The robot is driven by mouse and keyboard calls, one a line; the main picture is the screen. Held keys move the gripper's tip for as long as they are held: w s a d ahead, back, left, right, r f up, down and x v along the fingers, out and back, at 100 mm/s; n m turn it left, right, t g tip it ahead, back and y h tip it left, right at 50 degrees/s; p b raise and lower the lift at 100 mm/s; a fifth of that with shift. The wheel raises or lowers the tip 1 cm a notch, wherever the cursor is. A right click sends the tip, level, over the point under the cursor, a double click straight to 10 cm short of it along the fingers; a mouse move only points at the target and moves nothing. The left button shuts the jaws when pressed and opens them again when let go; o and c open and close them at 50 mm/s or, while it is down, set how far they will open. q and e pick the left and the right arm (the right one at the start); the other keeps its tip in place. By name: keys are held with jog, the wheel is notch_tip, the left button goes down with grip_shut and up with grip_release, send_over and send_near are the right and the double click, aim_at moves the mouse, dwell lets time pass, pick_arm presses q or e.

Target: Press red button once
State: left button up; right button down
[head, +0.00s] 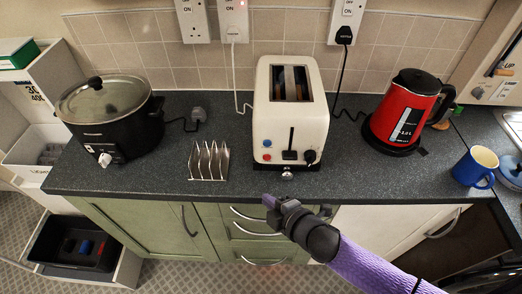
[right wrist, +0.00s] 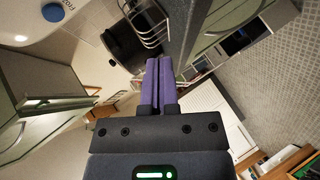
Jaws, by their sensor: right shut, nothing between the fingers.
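The cream toaster (head: 290,112) stands on the dark worktop with slots up and its controls facing me. Its small red button (head: 267,157) sits low on the left of the front face, below a blue button (head: 265,143). My right gripper (head: 272,202) is shut and empty, in front of the worktop's edge, below and apart from the red button. Its purple fingers (right wrist: 158,82) lie together in the right wrist view. There the blue button (right wrist: 52,12) shows at the upper left, and I cannot make out the red one. My left gripper is out of view.
A metal toast rack (head: 209,161) stands left of the toaster, with a black slow cooker (head: 108,125) farther left. A red kettle (head: 404,108) and a blue mug (head: 472,170) are to the right. The worktop directly right of the toaster is clear.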

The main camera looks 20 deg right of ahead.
aim_at(267, 157)
jog(key=w+b, duration=0.1)
jog(key=w, duration=0.1)
jog(key=w+d, duration=0.1)
jog(key=w, duration=0.2)
jog(key=w+d+b, duration=0.1)
jog(key=w, duration=0.1)
jog(key=shift+w+d+f+b, duration=0.1)
jog(key=shift+w+b, duration=0.2)
jog(key=shift+w, duration=0.1)
jog(key=shift+w+d, duration=0.15)
jog(key=shift+w, duration=0.25)
dwell(1.4)
jog(key=shift+w+d, duration=0.1)
jog(key=shift+w, duration=0.3)
jog(key=shift+w+d, duration=0.1)
jog(key=shift+w, duration=0.2)
dwell(0.5)
jog(key=shift+s, duration=0.1)
jog(key=shift+s+a+r, duration=0.2)
jog(key=shift+s, duration=0.2)
jog(key=shift+s+f, duration=0.1)
jog(key=shift+s, duration=0.1)
